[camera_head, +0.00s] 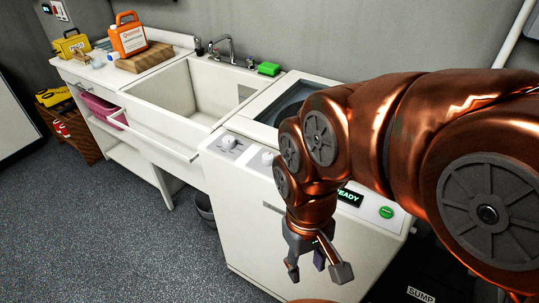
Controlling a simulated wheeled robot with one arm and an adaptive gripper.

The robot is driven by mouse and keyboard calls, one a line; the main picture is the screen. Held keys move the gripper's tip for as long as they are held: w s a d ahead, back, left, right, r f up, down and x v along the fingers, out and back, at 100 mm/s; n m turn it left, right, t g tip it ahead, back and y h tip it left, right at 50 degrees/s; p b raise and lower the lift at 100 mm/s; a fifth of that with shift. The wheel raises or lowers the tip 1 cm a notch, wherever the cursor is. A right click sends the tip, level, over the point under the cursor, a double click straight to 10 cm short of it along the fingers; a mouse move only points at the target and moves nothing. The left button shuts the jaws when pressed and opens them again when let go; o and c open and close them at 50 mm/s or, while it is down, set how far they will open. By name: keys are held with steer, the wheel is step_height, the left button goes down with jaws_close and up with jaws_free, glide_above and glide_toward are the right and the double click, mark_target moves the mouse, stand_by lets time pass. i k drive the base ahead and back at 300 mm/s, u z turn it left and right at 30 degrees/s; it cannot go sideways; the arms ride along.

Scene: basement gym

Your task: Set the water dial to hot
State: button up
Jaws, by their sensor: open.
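A white top-loading washer (250,225) stands in the middle. Its sloped front panel carries a white round dial (228,142) at the left end. A second white dial (267,157) sits to its right, partly hidden by my arm. The markings are too small to read, so I cannot tell which dial is for water or how it is set. My gripper (318,278) is open and empty, pointing down in front of the washer, below and to the right of the dials. My copper arm hides the middle of the panel.
A green "READY" display (350,197) and a green button (386,212) are at the panel's right. A utility sink (165,95) with a faucet adjoins on the left. A dark bucket (204,205) stands below. The floor at front left is clear.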

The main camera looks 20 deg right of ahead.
mark_target(267, 157)
steer(key=k, duration=1.25)
steer(key=u, duration=0.8)
steer(key=i, duration=1.15)
steer(key=z, duration=0.2)
